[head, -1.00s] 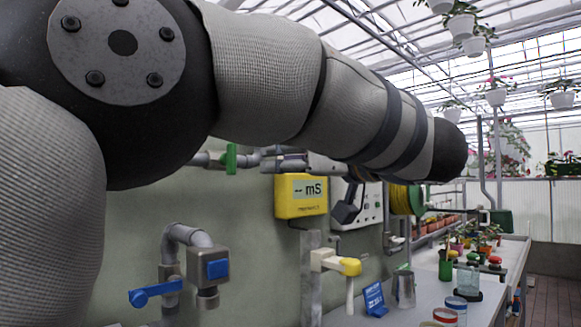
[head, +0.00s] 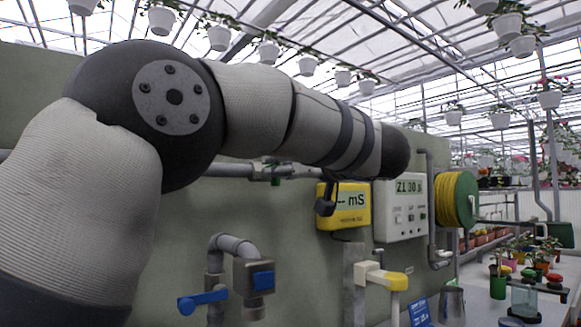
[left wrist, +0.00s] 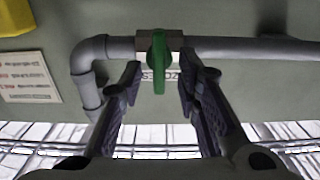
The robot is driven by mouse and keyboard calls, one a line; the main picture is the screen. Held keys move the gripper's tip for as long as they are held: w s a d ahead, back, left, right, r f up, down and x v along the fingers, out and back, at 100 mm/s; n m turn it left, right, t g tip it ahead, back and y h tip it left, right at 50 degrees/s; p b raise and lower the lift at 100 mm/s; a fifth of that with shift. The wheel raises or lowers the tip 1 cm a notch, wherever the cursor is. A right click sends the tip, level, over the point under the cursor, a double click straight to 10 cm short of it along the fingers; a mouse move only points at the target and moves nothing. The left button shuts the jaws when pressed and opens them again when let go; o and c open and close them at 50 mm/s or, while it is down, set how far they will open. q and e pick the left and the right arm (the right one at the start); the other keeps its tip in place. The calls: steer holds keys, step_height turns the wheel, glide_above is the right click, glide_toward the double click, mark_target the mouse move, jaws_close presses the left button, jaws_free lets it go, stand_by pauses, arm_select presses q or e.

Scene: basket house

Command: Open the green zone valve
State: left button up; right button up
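The green zone valve (left wrist: 158,62) is a green lever handle on a grey wall pipe. In the left wrist view its lever lies across the pipe, over a pale label. My left gripper (left wrist: 158,78) is open, with one dark finger on each side of the lever and gaps between. In the head view my left arm spans the picture. The gripper (head: 280,170) shows only partly below it, by the pipe. A bit of the green handle (head: 276,181) shows there; the rest is hidden. My right gripper is not in view.
A yellow meter (head: 353,218) and a white timer box (head: 412,222) hang right of the valve. A blue-handled valve (head: 203,301) is at lower left.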

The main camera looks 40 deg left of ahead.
arm_select(q)
jaws_close()
steer(key=shift+n, duration=0.3)
steer(key=n, duration=1.7)
steer(key=shift+s+f, duration=0.25)
steer(key=shift+f, duration=0.15)
steer(key=shift+n, duration=0.3)
jaws_free()
